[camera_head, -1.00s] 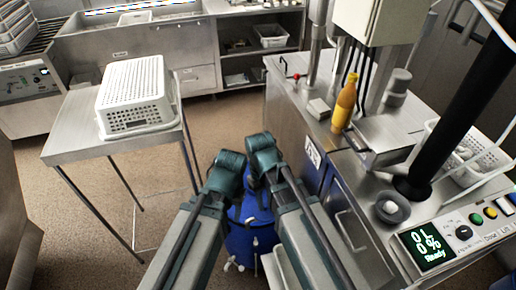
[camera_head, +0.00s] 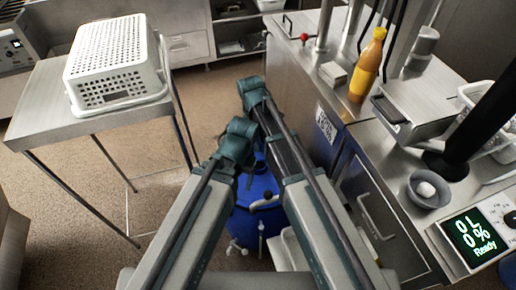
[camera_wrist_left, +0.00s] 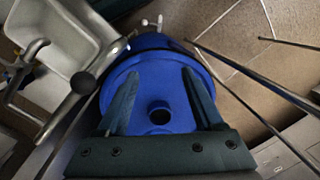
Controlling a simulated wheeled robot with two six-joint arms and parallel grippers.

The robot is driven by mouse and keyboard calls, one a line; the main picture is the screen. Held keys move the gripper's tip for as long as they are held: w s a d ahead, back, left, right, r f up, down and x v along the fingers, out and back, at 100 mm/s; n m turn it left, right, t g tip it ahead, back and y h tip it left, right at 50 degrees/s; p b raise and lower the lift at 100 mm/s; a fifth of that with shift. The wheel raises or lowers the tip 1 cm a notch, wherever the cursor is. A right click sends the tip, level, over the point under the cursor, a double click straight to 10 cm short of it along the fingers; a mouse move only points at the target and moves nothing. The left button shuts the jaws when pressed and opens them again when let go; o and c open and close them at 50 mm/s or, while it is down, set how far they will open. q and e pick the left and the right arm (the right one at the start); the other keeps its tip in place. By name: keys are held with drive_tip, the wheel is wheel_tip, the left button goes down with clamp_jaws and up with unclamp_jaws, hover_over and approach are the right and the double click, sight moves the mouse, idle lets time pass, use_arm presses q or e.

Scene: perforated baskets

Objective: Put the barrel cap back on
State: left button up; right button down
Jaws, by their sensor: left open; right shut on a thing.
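The blue barrel (camera_head: 244,222) stands on the floor beneath my arms in the head view, partly covered by them. In the left wrist view its blue lid (camera_wrist_left: 152,83) shows a round open hole (camera_wrist_left: 160,115). My left gripper (camera_wrist_left: 160,85) is open, its two dark fingers apart above the lid with the hole between them and nothing held. Whether the fingers touch the lid is unclear. My right gripper cannot be made out, hidden behind its arm in the head view. I cannot identify the barrel cap in any view.
A metal side table (camera_head: 42,117) with an upturned white perforated basket (camera_head: 118,62) stands at left. The steel counter at right holds an orange bottle (camera_head: 367,68), a grey bowl (camera_head: 413,203) with a white rounded thing, and a display (camera_head: 475,237). Brown floor is open between.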

drive_tip(key=shift+w+a+f+n, duration=0.2)
drive_tip(key=shift+w+f, duration=0.1)
drive_tip(key=shift+w, duration=0.1)
drive_tip(key=shift+w+a+f+n, duration=0.15)
drive_tip(key=shift+w+f+n, duration=0.1)
drive_tip(key=shift+w, duration=0.15)
use_arm(q)
drive_tip(key=shift+f, duration=0.55)
drive_tip(key=shift+f, duration=0.1)
use_arm(e)
drive_tip(key=shift+f, duration=0.1)
use_arm(q)
wheel_tip(320, 180, down, 6)
drive_tip(key=b, duration=0.6)
drive_tip(key=shift+b, duration=0.4)
use_arm(e)
wheel_tip(320, 180, down, 6)
drive_tip(key=shift+f, duration=0.1)
use_arm(q)
drive_tip(key=shift+f, duration=0.25)
use_arm(e)
drive_tip(key=shift+f, duration=0.15)
drive_tip(key=shift+c, duration=0.6)
unclamp_jaws()
use_arm(q)
drive_tip(key=shift+r, duration=0.1)
